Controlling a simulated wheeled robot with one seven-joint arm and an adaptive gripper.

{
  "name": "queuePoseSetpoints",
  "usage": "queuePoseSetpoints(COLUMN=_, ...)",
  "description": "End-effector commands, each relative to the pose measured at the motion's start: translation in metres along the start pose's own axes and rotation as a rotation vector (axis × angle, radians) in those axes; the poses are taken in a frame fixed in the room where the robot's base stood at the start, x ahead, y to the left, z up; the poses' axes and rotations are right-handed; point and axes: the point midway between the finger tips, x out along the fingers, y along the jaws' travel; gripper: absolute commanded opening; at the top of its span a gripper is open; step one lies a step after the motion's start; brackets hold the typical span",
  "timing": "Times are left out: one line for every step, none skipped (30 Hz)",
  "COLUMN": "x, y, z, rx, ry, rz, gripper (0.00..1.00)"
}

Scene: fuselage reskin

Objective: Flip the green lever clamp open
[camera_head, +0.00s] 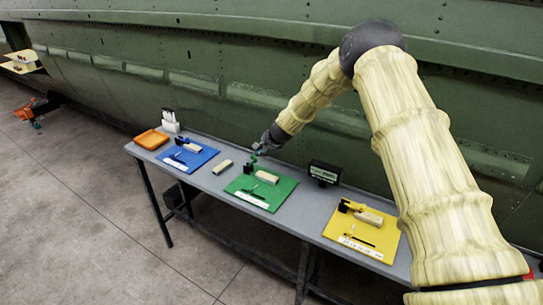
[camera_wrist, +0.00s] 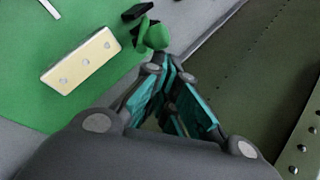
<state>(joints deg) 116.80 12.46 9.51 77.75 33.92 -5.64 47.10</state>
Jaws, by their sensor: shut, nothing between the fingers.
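The green lever clamp (camera_wrist: 152,34) has a rounded green handle and a black body; it stands at the back edge of the green mat (camera_wrist: 25,90). In the head view the clamp (camera_head: 252,161) is small, just below my gripper (camera_head: 262,149). In the wrist view my gripper (camera_wrist: 165,75) is shut and empty, with its fingertips very close to the green handle. I cannot tell whether they touch.
A blue mat (camera_head: 187,160) lies to the left and a yellow mat (camera_head: 345,232) to the right on the grey table (camera_head: 215,183). A small display (camera_head: 324,172) stands right of the green mat. The green fuselage wall (camera_head: 230,60) rises close behind the table.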

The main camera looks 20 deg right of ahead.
Motion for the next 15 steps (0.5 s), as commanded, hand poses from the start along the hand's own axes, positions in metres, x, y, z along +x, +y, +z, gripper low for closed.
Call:
queuePoseSetpoints(x=0.002, y=-0.004, z=0.006, rx=-0.005, ry=-0.001, rz=-0.001, gripper=0.00)
queuePoseSetpoints(x=0.002, y=-0.006, z=0.008, rx=-0.006, ry=-0.001, rz=-0.001, gripper=0.00)
queuePoseSetpoints(x=0.002, y=-0.009, z=0.011, rx=-0.006, ry=-0.001, rz=-0.001, gripper=0.00)
queuePoseSetpoints(x=0.003, y=-0.011, z=0.013, rx=-0.005, ry=-0.002, rz=-0.001, gripper=0.00)
queuePoseSetpoints(x=0.003, y=-0.013, z=0.015, rx=-0.005, ry=-0.002, rz=-0.001, gripper=0.00)
queuePoseSetpoints(x=0.004, y=-0.016, z=0.017, rx=-0.006, ry=-0.002, rz=-0.001, gripper=0.00)
queuePoseSetpoints(x=0.004, y=-0.018, z=0.018, rx=-0.005, ry=-0.001, rz=-0.001, gripper=0.00)
queuePoseSetpoints(x=0.005, y=-0.020, z=0.020, rx=-0.005, ry=-0.001, rz=-0.001, gripper=0.00)
queuePoseSetpoints(x=0.005, y=-0.021, z=0.021, rx=-0.004, ry=-0.001, rz=0.000, gripper=0.00)
queuePoseSetpoints(x=0.005, y=-0.021, z=0.020, rx=-0.002, ry=-0.001, rz=0.000, gripper=0.00)
queuePoseSetpoints(x=0.005, y=-0.020, z=0.020, rx=-0.002, ry=-0.001, rz=0.000, gripper=0.00)
queuePoseSetpoints(x=0.005, y=-0.020, z=0.020, rx=-0.002, ry=-0.001, rz=0.000, gripper=0.00)
queuePoseSetpoints(x=0.005, y=-0.020, z=0.020, rx=-0.002, ry=-0.001, rz=0.000, gripper=0.00)
queuePoseSetpoints(x=0.005, y=-0.020, z=0.020, rx=-0.002, ry=-0.002, rz=0.000, gripper=0.00)
queuePoseSetpoints(x=0.004, y=-0.020, z=0.020, rx=-0.002, ry=-0.002, rz=0.000, gripper=0.00)
